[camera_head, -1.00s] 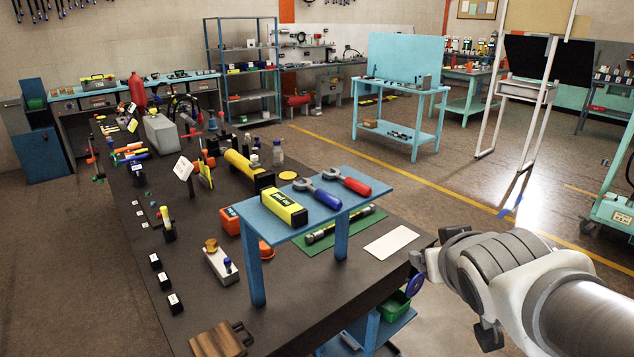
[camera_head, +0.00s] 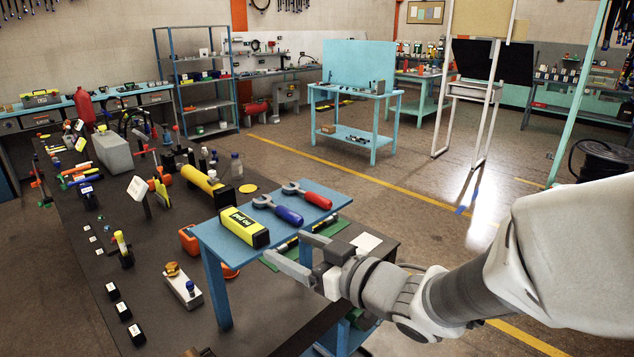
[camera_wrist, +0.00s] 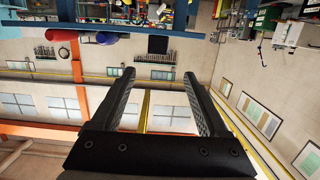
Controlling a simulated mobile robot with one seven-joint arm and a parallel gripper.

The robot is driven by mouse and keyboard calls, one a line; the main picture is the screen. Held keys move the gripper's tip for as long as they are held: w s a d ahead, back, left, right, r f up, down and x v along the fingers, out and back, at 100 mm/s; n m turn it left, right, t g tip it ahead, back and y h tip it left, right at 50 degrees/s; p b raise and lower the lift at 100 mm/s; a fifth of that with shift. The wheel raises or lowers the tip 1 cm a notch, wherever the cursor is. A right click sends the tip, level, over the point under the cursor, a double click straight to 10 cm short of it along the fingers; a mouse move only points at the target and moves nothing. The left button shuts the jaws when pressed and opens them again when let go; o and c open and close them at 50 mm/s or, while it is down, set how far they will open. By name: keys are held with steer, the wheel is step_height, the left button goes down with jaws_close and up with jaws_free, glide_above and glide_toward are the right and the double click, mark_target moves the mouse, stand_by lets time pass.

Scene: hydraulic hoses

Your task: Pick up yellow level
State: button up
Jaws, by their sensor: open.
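The yellow level (camera_head: 245,228) is a yellow block with black ends and dark lettering. It lies on the small blue raised shelf (camera_head: 213,241), near its left front edge. My gripper (camera_head: 292,252) is to the right of the level, beside the front edge of the shelf, apart from the level. Its two fingers are spread and empty. In the wrist view my gripper (camera_wrist: 160,90) also shows parted fingers with nothing between them; the wrist view looks at walls and windows, and I cannot make out the level there.
Blue-handled (camera_head: 278,209) and red-handled (camera_head: 308,195) tools lie on the shelf right of the level. A long yellow cylinder (camera_head: 207,186) lies behind on the dark table (camera_head: 160,325). A green mat with a rod is below the shelf. A white card (camera_head: 366,243) lies at right.

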mark_target(243, 224)
steer(key=p+x, duration=0.1)
steer(key=x, duration=0.9)
steer(key=shift+w+f, duration=0.1)
steer(key=shift+f, duration=0.05)
steer(key=shift+f+p+x, duration=0.15)
steer(key=shift+p+x, duration=0.1)
steer(key=shift+x, duration=1.25)
steer(key=shift+f+p+x, duration=0.2)
steer(key=shift+p+x, duration=0.05)
steer(key=shift+x, duration=1.3)
steer(key=shift+w+d, duration=0.1)
steer(key=shift+d, duration=0.05)
jaws_close()
